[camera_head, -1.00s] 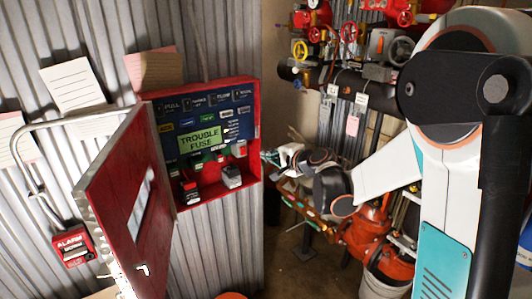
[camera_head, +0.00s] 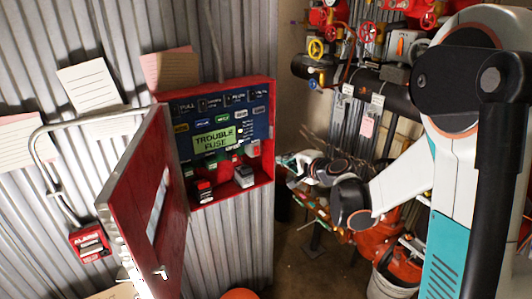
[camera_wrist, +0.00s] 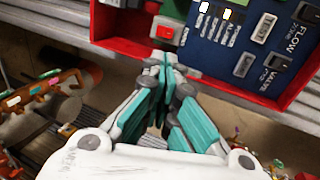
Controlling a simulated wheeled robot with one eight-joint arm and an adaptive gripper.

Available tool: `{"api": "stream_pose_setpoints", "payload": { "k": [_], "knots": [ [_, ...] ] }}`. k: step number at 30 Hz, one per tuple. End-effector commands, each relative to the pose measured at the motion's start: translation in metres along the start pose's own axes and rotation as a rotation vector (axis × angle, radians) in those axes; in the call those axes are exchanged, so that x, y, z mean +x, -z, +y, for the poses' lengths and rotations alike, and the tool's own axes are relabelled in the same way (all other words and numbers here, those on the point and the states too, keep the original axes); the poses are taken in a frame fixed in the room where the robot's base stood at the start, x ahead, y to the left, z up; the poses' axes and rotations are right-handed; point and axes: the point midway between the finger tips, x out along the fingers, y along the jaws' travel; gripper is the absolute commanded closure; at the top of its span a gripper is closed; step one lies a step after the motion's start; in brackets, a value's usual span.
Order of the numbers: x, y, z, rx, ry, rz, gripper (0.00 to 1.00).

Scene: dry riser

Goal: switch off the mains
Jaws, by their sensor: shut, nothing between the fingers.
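An open red cabinet (camera_head: 272,115) on the corrugated wall holds a blue panel with a green display reading "TROUBLE FUSE" (camera_head: 214,139). Below the display are a black and red switch (camera_head: 202,190), a grey-white switch (camera_head: 244,176) and smaller coloured ones. I cannot tell which one is the mains. My gripper (camera_head: 284,160) is shut and empty, just right of the cabinet in the head view. In the wrist view its fingertips (camera_wrist: 166,62) are together before the cabinet's red rim (camera_wrist: 205,84), just below a red button on a white block (camera_wrist: 168,34); contact cannot be told.
The cabinet's red door (camera_head: 145,215) stands open to the left. A red alarm box (camera_head: 90,243) and a bent pipe (camera_head: 40,150) are on the wall beyond it. Pipes and valves (camera_head: 365,80) fill the right, above a bucket (camera_head: 392,280). Some floor shows between.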

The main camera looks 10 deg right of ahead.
Motion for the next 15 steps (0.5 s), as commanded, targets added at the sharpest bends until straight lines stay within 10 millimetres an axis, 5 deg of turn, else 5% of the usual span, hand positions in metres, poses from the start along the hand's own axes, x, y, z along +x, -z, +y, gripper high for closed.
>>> {"api": "stream_pose_setpoints", "payload": {
  "k": [5,15],
  "knots": [
    [0.012,-0.001,0.0,-0.001,0.0,-0.001,1.0],
    [0.075,-0.001,0.001,-0.001,0.0,-0.001,1.0]
  ]
}}
